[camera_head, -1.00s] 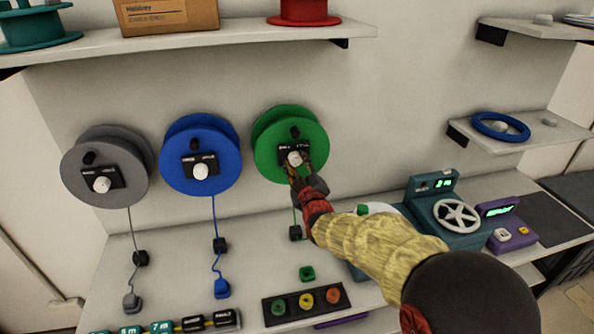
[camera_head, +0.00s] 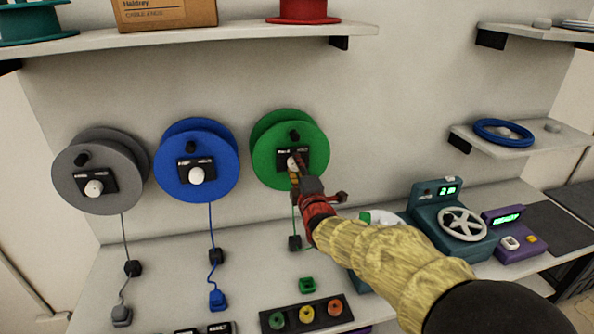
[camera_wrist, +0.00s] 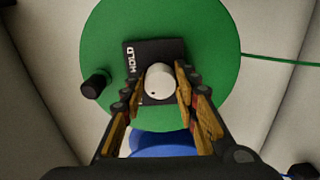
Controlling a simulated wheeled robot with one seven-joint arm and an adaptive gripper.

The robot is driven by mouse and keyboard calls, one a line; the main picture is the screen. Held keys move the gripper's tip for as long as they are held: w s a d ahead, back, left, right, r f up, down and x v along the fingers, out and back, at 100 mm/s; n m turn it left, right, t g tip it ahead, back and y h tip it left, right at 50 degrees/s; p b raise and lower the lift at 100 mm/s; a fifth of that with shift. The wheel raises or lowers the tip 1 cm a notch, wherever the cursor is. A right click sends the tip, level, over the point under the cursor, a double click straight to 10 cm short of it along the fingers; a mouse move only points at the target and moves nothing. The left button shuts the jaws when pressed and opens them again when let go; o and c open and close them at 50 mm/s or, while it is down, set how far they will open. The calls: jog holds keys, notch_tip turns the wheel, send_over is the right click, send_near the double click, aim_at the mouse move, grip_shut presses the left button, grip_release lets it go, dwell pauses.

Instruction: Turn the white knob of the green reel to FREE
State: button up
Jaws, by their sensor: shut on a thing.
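The green reel (camera_head: 314,135) is on the wall, the rightmost of the three reels, with a black label plate (camera_head: 304,152) at its middle. Its white knob (camera_head: 292,162) is partly hidden by my gripper (camera_head: 296,174). In the wrist view, the fingers of my gripper (camera_wrist: 159,76) are shut on the white knob (camera_wrist: 159,84), one on each side. A small dark dot shows on the knob's face. The word HOLD shows on the left end of the plate (camera_wrist: 133,48); the other end's word is hidden behind a finger.
A black crank handle (camera_wrist: 95,86) sticks out from the green reel. The blue reel (camera_head: 188,135) and grey reel (camera_head: 85,190) hang to the left. A shelf (camera_head: 240,38) runs above.

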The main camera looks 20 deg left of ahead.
jog(key=shift+n, duration=0.4)
jog(key=o, duration=1)
jog(key=shift+o, duration=0.8)
jog(key=shift+s, duration=0.1)
jog(key=v, duration=1.2)
jog(key=shift+a+f, duration=0.1)
